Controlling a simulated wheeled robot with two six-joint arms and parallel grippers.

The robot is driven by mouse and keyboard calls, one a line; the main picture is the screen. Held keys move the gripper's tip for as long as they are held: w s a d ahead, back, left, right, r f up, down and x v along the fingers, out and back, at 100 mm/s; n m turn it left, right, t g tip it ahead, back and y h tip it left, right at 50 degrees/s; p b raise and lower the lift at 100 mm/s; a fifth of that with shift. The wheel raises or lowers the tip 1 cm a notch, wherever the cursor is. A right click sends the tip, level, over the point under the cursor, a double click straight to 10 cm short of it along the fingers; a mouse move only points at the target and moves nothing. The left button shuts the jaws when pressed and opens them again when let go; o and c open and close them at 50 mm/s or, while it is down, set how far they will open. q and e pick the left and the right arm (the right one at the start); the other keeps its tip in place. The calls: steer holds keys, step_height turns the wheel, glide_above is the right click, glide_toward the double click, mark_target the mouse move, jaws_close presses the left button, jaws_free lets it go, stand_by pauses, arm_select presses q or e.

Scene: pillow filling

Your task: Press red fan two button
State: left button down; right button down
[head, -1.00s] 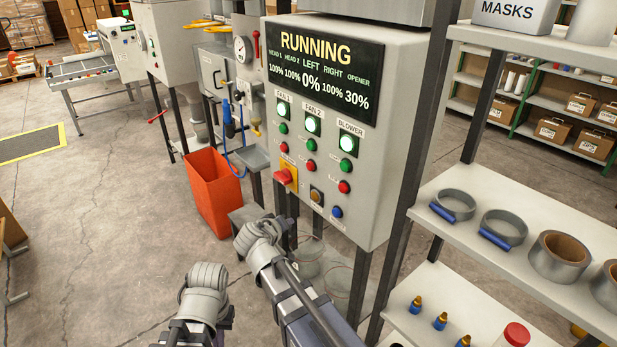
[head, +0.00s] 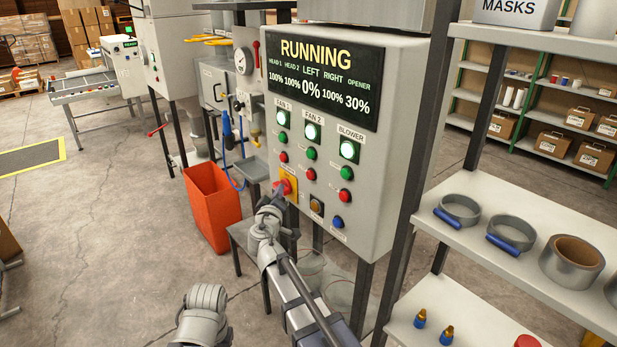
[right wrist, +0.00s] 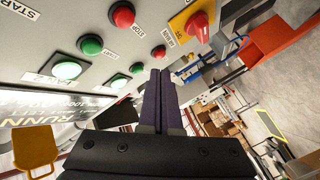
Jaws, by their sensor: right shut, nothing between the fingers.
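The grey control panel (head: 375,215) carries a FAN 2 column with a lit lamp (head: 312,132), a green button (head: 311,153) and a red button (head: 310,174). The red FAN 2 button also shows in the right wrist view (right wrist: 123,14), at upper left of the fingers. My right gripper (head: 279,189) is shut and empty, in front of the panel's lower left by the red knob on a yellow plate (head: 291,183). In the right wrist view its fingertips (right wrist: 159,73) appear apart from the FAN 2 red button. Of my left arm only a wrist link shows.
FAN 1's red button (head: 283,156) and BLOWER's red button (head: 345,197) flank the FAN 2 column. An orange bin (head: 212,210) stands left of the panel. A white shelf (head: 480,200) with tape rolls stands on the right.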

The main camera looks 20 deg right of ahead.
steer(key=w+d, duration=0.2)
steer(key=d, duration=0.5)
steer(key=shift+w+d, duration=0.25)
steer(key=shift+w, duration=0.1)
steer(key=shift+d, duration=0.1)
stand_by(1.8)
steer(key=shift+w+d, duration=0.15)
steer(key=shift+d, duration=0.15)
steer(key=shift+w+d, duration=0.15)
steer(key=shift+d, duration=0.3)
stand_by(0.8)
steer(key=shift+a, duration=0.1)
steer(key=shift+s+a, duration=0.35)
steer(key=shift+a, duration=0.4)
steer(key=shift+a, duration=0.1)
steer(key=a, duration=0.1)
steer(key=s+a, duration=0.1)
steer(key=a, duration=0.2)
steer(key=shift+s+a, duration=0.25)
steer(key=shift+s, duration=0.1)
